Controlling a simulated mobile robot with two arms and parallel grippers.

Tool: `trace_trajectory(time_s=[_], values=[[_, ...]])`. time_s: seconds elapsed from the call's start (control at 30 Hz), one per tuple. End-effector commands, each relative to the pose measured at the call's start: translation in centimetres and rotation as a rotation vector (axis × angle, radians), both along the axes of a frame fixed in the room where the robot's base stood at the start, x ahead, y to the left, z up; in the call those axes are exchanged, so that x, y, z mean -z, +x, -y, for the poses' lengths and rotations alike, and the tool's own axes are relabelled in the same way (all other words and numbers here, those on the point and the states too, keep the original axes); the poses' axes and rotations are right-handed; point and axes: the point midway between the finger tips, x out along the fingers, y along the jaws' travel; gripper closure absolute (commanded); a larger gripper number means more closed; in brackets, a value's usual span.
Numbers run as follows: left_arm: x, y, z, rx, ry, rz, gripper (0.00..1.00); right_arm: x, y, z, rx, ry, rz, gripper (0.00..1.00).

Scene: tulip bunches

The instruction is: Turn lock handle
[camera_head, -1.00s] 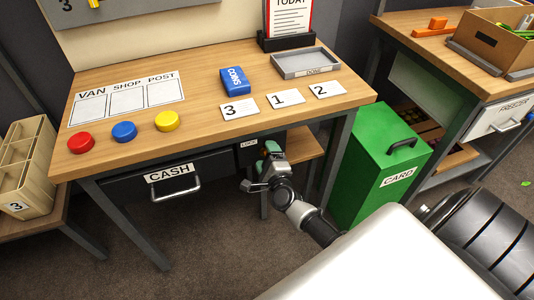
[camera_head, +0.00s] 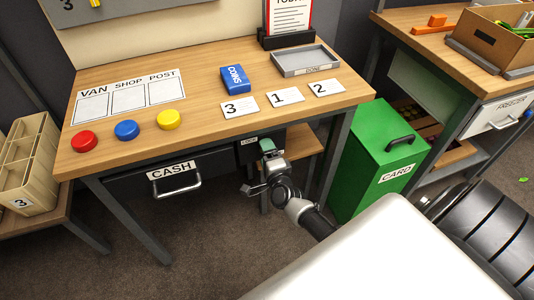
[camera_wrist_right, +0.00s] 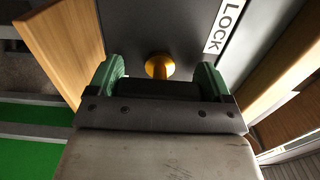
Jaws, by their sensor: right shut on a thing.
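The lock is on a dark panel under the table, right of the CASH drawer (camera_head: 172,178), beside a white LOCK label (camera_wrist_right: 225,27). In the right wrist view its brass-coloured stem (camera_wrist_right: 159,66) stands out from the panel, with a dark bar (camera_wrist_right: 158,88) in front of it. My right gripper (camera_head: 267,150) is at this lock. Its two green fingers (camera_wrist_right: 158,80) stand on either side of the dark bar and are shut on it. The head view hides most of the handle behind the gripper. My left gripper is not in view.
The wooden table (camera_head: 200,100) overhangs the lock, and a table leg (camera_head: 333,165) stands to its right. A green CARD box (camera_head: 365,165) is further right. The CASH drawer's handle (camera_head: 178,187) sticks out to the left. Bare floor lies in front.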

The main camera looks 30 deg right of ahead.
Motion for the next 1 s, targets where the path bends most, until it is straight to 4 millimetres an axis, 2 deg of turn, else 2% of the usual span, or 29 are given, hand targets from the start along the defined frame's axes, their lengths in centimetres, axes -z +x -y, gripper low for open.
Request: trace_trajectory(time_s=[0.17,0.2,0.3,0.53,0.67,1.0], values=[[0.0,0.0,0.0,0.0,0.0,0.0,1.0,0.1,0.0,-0.1,-0.002,-0.007,-0.003,0.44],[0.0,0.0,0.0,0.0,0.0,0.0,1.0,0.1,0.0,-0.1,-0.002,-0.007,-0.003,0.16],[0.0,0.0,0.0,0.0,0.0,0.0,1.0,0.1,0.0,-0.1,-0.002,-0.006,-0.002,0.0],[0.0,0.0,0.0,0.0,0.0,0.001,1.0,0.1,-0.1,0.0,-0.001,-0.003,-0.002,0.0],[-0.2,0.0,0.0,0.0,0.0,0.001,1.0,0.1,-1.1,-0.3,-0.001,-0.002,-0.004,0.0],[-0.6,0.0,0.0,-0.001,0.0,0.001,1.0,0.1,-7.6,-1.9,-0.002,-0.003,-0.004,0.0]])
